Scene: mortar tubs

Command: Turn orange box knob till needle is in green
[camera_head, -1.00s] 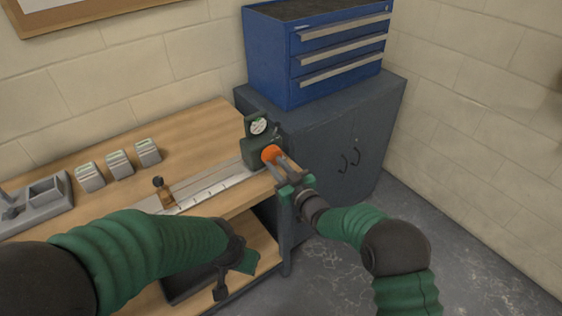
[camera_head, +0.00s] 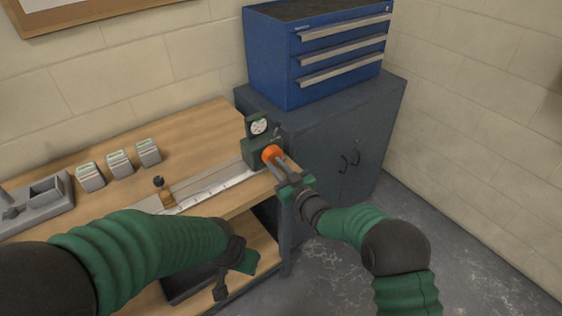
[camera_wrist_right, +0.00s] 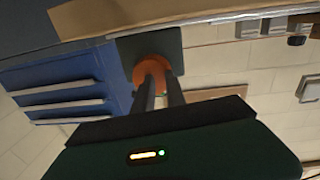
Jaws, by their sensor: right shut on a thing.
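The orange knob (camera_head: 271,153) is on the front of a dark green box (camera_head: 254,151) at the right end of the workbench. A small round dial (camera_head: 259,126) with a white face stands on top of the box; its needle is too small to read. My right gripper (camera_head: 277,160) is shut on the orange knob. In the right wrist view, its two fingers (camera_wrist_right: 160,88) reach the knob (camera_wrist_right: 152,72), with the green box (camera_wrist_right: 165,45) behind it. My left gripper (camera_head: 233,272) hangs low in front of the bench, away from the box; its jaws are unclear.
Several grey blocks (camera_head: 120,164) stand farther back. A blue drawer unit (camera_head: 290,70) sits on a grey cabinet (camera_head: 365,125) to the right.

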